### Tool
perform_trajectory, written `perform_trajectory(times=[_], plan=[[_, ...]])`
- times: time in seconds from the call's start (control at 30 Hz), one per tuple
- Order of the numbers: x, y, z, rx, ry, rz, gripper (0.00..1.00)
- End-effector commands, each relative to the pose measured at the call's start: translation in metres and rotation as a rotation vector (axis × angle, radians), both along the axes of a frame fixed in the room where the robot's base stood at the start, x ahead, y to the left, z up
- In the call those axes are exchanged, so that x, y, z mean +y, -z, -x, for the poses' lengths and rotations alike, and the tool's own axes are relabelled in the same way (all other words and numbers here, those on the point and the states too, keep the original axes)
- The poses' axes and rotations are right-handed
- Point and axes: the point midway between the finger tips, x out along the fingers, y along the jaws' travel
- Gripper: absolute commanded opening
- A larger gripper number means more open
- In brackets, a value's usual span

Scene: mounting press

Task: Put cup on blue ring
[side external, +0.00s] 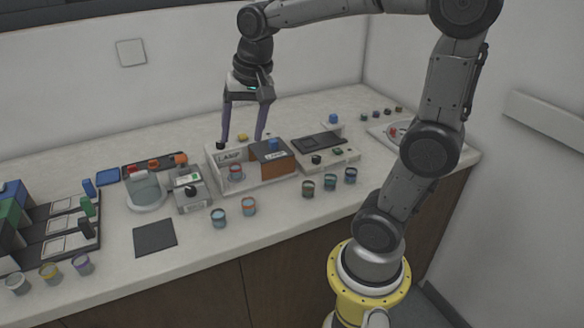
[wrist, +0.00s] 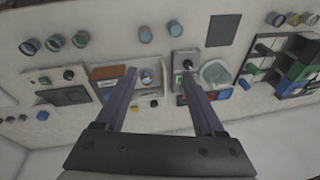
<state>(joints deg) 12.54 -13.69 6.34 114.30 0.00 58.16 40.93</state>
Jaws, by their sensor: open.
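My gripper (side external: 241,140) is open and points down above the back of the white tray marked LAMP (side external: 262,187). In the wrist view its two fingers (wrist: 158,76) stand wide apart with nothing held between them. A small cup with a reddish band (side external: 236,173) stands inside the tray, below and in front of the fingertips; it also shows between the fingers in the wrist view (wrist: 147,77). A bluish cup (side external: 219,217) and an orange-banded cup (side external: 249,206) stand on the counter in front of the tray. I cannot make out a distinct blue ring.
A grey device (side external: 190,189) and a glass vessel (side external: 147,190) stand left of the tray. Several dark cups (side external: 330,182) stand to the right. A dark mat (side external: 155,238) lies flat near the front edge.

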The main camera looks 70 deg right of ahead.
Motion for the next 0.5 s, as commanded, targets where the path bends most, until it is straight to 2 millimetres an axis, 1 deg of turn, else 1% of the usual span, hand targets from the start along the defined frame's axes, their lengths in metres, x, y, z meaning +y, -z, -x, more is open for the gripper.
perform_trajectory(times=[0.03, 0.13, 0.2, 0.33, 0.4, 0.5], plan=[[0.015, -0.004, 0.021, -0.032, -0.118, 0.031, 0.7], [0.036, -0.004, 0.057, -0.084, -0.357, 0.101, 0.7], [0.047, 0.001, 0.08, -0.115, -0.507, 0.149, 0.7], [0.059, 0.012, 0.112, -0.164, -0.724, 0.227, 0.7], [0.063, 0.018, 0.122, -0.18, -0.802, 0.257, 0.7], [0.066, 0.023, 0.131, -0.194, -0.866, 0.283, 0.7]])
